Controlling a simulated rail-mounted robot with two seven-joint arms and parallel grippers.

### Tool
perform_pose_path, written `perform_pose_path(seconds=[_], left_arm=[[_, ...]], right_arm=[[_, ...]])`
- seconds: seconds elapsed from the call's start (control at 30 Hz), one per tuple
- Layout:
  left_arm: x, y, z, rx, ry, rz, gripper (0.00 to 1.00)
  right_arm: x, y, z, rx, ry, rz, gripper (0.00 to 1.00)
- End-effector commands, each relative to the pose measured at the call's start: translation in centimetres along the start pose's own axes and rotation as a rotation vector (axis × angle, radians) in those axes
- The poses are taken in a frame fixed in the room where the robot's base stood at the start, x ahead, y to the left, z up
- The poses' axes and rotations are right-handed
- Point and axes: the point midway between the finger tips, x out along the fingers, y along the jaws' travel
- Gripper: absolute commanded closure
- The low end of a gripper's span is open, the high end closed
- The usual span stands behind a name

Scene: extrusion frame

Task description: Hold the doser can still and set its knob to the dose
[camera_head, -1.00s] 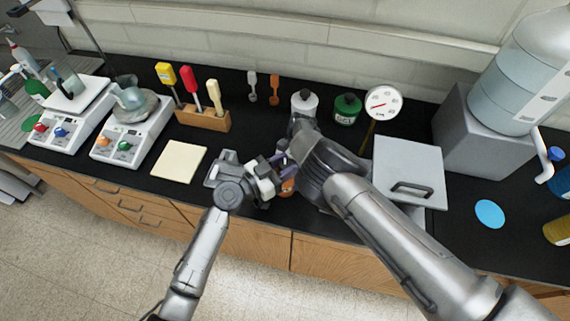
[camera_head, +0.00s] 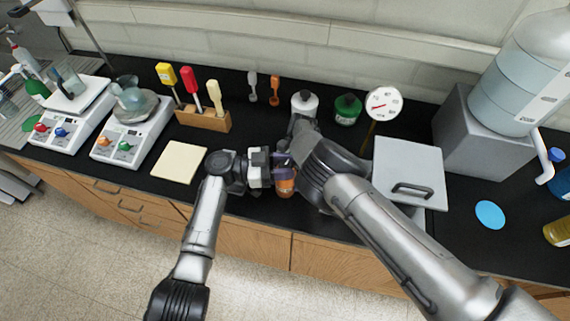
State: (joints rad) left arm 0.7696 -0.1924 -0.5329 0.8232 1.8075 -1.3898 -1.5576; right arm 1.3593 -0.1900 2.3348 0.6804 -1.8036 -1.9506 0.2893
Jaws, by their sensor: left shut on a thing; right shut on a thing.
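The doser can (camera_head: 285,188) shows as a small orange body near the front edge of the black bench. It stands below my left gripper and partly behind my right arm. A purple part (camera_head: 283,160) sits above the orange body, at the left gripper's fingertips; I take it for the knob. My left gripper (camera_head: 279,168) comes in level from the left and is shut on that purple part. My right gripper (camera_head: 298,184) is shut at the can's right side, mostly hidden by its own wrist. The dose marks are not readable.
A grey box with a handle (camera_head: 408,170) is to the right. A cream pad (camera_head: 180,161) and two scales (camera_head: 128,140) lie left.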

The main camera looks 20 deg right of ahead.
Motion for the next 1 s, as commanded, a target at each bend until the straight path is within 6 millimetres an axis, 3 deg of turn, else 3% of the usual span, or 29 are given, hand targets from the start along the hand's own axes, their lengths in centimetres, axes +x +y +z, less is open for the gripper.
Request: perform_pose_path(seconds=[0.4,0.43,0.7,1.0], left_arm=[[-0.02,0.08,0.16,-0.003,-0.001,0.007,0.87],[-0.02,0.09,0.16,-0.003,-0.001,0.007,0.63],[-0.01,0.06,0.08,-0.002,-0.001,0.007,0.37],[-0.39,0.03,0.05,-0.001,0.000,0.006,0.37]], right_arm=[[-0.10,0.04,0.01,0.000,0.001,-0.001,0.52],[-0.10,0.04,0.01,0.000,0.001,-0.001,0.52],[-0.09,0.03,0.01,0.000,0.001,-0.001,0.52],[-0.07,0.02,0.01,0.000,0.001,-0.001,0.52]])
